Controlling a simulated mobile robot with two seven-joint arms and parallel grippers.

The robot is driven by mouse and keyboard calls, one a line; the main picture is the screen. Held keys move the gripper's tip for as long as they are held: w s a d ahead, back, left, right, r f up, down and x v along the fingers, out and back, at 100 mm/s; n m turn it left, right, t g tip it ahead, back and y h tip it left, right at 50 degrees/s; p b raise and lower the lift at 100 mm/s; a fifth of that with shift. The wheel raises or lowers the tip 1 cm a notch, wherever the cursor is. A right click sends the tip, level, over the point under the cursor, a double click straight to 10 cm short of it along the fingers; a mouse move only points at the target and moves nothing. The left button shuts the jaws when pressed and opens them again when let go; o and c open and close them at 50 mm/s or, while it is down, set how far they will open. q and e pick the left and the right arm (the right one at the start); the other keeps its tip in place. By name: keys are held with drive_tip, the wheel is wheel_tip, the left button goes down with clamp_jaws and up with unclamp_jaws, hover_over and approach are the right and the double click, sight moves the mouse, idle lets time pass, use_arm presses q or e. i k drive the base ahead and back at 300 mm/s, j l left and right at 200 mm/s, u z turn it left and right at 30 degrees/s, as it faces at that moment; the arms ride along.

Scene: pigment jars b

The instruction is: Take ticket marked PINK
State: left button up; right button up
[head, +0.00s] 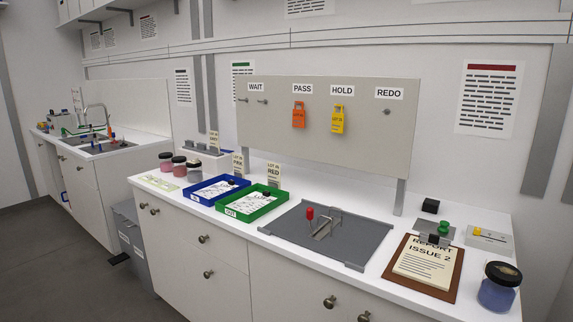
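A small cream ticket (238,164) stands upright behind the blue tray (192,198); its small print seems to read PINK, but I cannot be sure. A similar ticket (273,176) marked RED stands upright to its right, behind the green tray (230,219). A third ticket (214,140), perhaps marked GREY, stands at a grey rack (195,150) further left. Neither of my grippers is in view.
Three lidded jars (179,167) stand left of the blue tray. A board (325,150) with orange and yellow tags rises behind. A grey fixture plate (325,235) with a red knob, a clipboard (455,287) and a blue jar (498,290) occupy the right.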

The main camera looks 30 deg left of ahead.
sight(238, 160)
drive_tip(key=j+z, duration=0.3)
drive_tip(key=j, duration=0.2)
drive_tip(key=i+j+z, duration=0.1)
drive_tip(key=j+z, duration=0.2)
drive_tip(key=j, duration=0.25)
drive_tip(key=j+z, duration=0.15)
drive_tip(key=j, duration=0.35)
drive_tip(key=k+j+z, duration=0.15)
drive_tip(key=j, duration=1.45)
drive_tip(key=k+z, duration=0.05)
